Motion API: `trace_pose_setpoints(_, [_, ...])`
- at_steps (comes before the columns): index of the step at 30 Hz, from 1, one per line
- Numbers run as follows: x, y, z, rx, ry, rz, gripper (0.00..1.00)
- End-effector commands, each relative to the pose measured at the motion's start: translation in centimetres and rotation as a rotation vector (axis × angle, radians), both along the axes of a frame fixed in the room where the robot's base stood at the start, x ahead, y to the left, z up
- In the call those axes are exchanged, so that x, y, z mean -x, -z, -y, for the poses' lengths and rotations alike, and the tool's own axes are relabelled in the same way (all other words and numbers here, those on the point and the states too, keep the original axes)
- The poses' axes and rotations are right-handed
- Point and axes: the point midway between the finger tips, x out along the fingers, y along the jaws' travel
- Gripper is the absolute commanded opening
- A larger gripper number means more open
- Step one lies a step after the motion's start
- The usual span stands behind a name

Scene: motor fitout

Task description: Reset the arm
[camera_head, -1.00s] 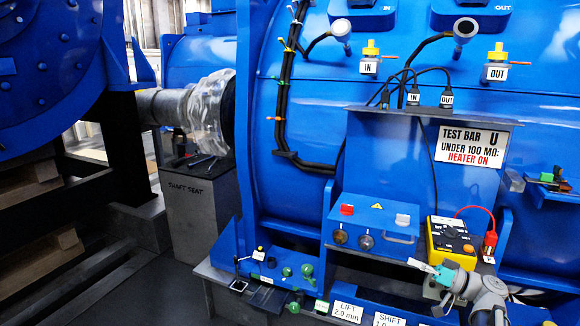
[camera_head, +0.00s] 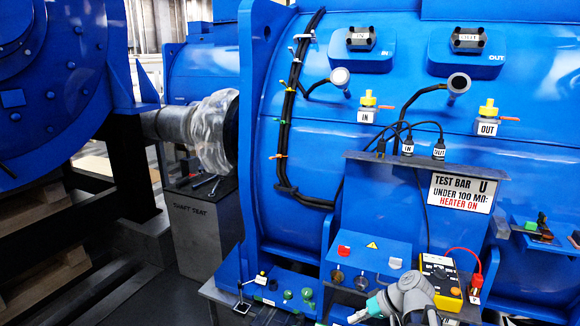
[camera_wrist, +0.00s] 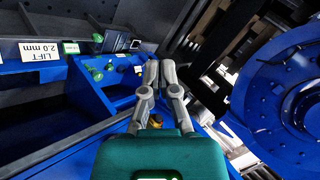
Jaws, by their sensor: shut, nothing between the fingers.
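My arm with its gripper (camera_head: 354,316) is low in the head view, in front of the blue motor's lower shelf, and the gripper points left. In the wrist view the gripper fingers (camera_wrist: 160,68) are together and empty, ahead of the teal gripper body (camera_wrist: 160,155). Nothing is held. The fingertips look clear of the blue shelf tray (camera_wrist: 100,95) beside them, though the exact gap is hard to judge.
The yellow meter (camera_head: 440,274) and the blue heater box (camera_head: 366,262) stand on the shelf just behind my arm. Green knobs (camera_head: 298,294) sit on the lower left shelf. The shaft seat stand (camera_head: 205,235) is further left. Dark floor (camera_head: 165,290) is open at lower left.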

Motion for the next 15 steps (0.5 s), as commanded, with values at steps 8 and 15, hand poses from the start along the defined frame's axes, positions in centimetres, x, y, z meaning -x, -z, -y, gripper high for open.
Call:
trace_pose_setpoints(8, [2.3,-2.6,-1.4,0.270,0.047,-0.152,0.00])
trace_pose_setpoints(15, [4.0,-5.0,-1.3,0.513,0.117,-0.227,0.00])
